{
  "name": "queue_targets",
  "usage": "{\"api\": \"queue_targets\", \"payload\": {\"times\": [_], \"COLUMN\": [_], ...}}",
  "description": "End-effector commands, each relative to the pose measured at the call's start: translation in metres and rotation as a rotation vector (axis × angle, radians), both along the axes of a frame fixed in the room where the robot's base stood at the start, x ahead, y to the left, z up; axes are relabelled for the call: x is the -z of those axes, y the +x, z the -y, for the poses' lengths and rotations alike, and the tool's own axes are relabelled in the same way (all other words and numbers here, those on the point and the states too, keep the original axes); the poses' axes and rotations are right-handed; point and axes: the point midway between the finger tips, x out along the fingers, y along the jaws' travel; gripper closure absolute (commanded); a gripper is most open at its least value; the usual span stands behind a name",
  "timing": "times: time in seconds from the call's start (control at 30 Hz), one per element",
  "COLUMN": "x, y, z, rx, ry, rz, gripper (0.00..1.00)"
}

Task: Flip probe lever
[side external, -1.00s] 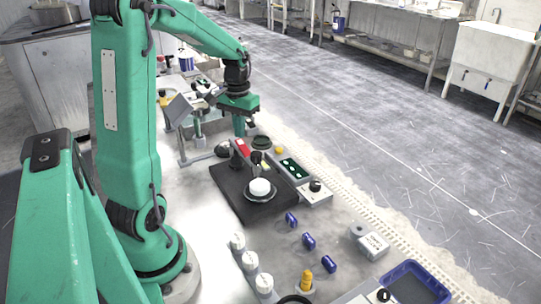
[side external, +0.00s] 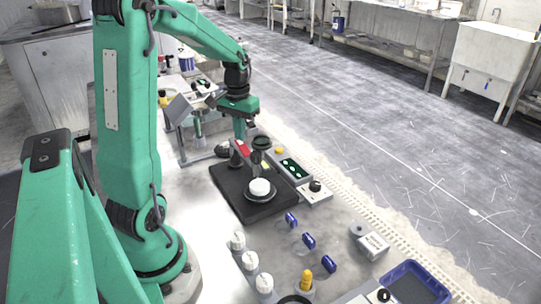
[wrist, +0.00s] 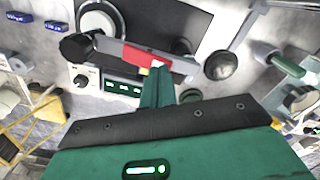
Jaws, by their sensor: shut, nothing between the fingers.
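The probe lever is a pale bar with a red block (side external: 242,147) on it, beside the black platen base (side external: 229,193). In the wrist view, the red block (wrist: 140,57) and the bar lie across the edge of the base, with a black round knob (wrist: 76,46) at the bar's left end. My gripper (wrist: 157,72) is shut and empty. Its tips are at the right part of the red block and seem to touch or nearly touch the lever. In the side view my gripper (side external: 239,135) points down just behind the red block; its tips are partly hidden.
A white-topped round platen (side external: 260,188) sits on the base. A control box with a green display (side external: 291,167) and black dial stands at its right. Several blue pieces (side external: 308,241) and white-capped bottles (side external: 250,261) are nearer the camera. A metal stand (side external: 183,150) is at the left.

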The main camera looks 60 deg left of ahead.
Motion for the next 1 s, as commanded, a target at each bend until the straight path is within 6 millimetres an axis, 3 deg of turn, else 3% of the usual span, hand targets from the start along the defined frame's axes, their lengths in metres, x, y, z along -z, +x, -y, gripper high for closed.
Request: {"api": "queue_targets", "payload": {"times": [1.0], "x": [0.011], "y": [0.000], "z": [0.000], "rx": [0.000], "ry": [-0.001], "rz": [-0.002], "gripper": [1.00]}}
